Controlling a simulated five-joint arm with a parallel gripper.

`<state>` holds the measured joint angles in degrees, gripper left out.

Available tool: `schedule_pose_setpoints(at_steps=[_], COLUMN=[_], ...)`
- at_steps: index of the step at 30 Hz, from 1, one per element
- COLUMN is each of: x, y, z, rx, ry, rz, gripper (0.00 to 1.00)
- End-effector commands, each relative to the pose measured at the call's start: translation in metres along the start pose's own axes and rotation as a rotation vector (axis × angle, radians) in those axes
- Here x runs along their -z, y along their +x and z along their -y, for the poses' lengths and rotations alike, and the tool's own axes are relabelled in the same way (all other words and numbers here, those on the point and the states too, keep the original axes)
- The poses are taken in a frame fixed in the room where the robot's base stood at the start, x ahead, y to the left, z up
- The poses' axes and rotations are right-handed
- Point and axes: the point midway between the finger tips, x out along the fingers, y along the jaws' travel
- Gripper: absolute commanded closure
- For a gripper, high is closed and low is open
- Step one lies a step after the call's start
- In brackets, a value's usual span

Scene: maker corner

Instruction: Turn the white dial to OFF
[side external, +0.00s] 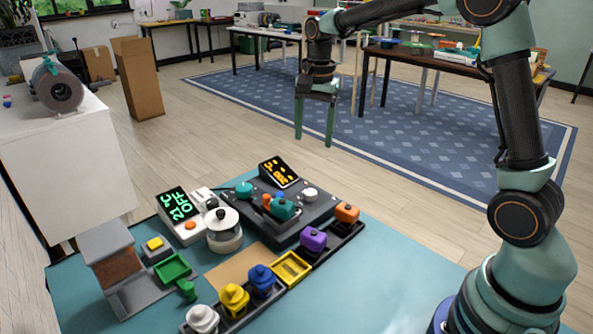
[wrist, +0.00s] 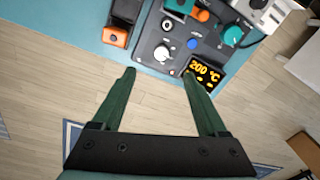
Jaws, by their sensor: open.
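The white dial (side external: 310,194) sits at the right end of a dark grey unit (side external: 320,212). In the wrist view, the white dial (wrist: 161,52) has light marks around it; I cannot read which mark it points to. Beside it, an orange display (wrist: 205,71) reads 200 °C; this display (side external: 279,172) also shows in the side view. My gripper (side external: 314,141) is open and empty, high above and behind the unit, apart from the dial. In the wrist view, the dial lies just beyond the gap between my fingertips (wrist: 160,72).
A teal knob (side external: 244,189) and a teal and orange piece (side external: 284,208) stand on the unit. A white device (side external: 184,229) with a green display reading OFF is left of it. Yellow, blue, purple and orange blocks sit in trays in front. The air around my gripper is clear.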

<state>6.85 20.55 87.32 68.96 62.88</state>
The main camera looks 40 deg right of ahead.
Motion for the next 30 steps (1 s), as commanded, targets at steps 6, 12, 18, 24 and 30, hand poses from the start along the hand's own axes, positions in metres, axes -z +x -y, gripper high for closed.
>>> schedule_pose_setpoints(at_steps=[6, 12, 18, 24, 30], x=[0.022, 0.029, 0.028, 0.026, 0.024], y=[0.042, 0.057, 0.076, 0.115, 0.15], z=[0.017, 0.021, 0.018, 0.014, 0.01], rx=[-0.085, -0.112, -0.116, -0.118, -0.116], ry=[0.241, 0.328, 0.332, 0.331, 0.33], rz=[0.032, 0.038, 0.039, 0.04, 0.039], gripper=[0.24, 0.24, 0.24, 0.24, 0.24])
